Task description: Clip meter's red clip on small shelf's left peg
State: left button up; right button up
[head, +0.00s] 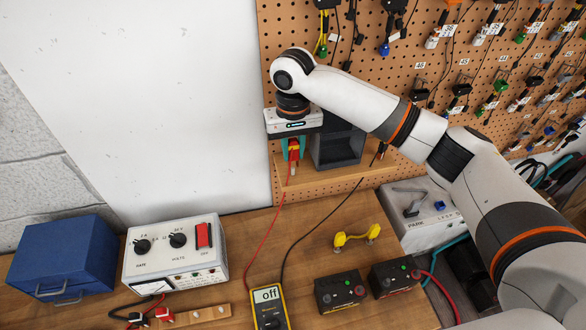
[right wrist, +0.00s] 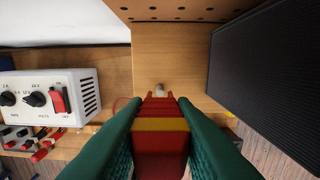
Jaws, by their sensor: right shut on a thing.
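My right gripper (head: 291,150) is above the left part of the small wooden shelf (head: 328,182) on the pegboard. Its green fingers are shut on the meter's red clip (head: 294,155), which has a yellow band and fills the gap between the fingers in the right wrist view (right wrist: 160,135). The clip's narrow tips point at a small pale peg (right wrist: 159,88) on the shelf. The tips look very close to the peg; I cannot tell whether they touch it. The yellow meter (head: 268,308) reads "off" on the bench. My left gripper is not in view.
A dark grey open box (head: 338,148) stands on the shelf just right of the gripper. A red lead (head: 268,235) and a black lead (head: 312,228) rise from the meter. A white power supply (head: 175,253) and a blue case (head: 62,256) stand left on the bench.

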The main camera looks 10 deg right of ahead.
jog(key=shift+f, duration=0.15)
jog(key=shift+f, duration=0.95)
jog(key=o, duration=0.8)
notch_tip(320, 180, up, 8)
jog(key=shift+r, duration=0.25)
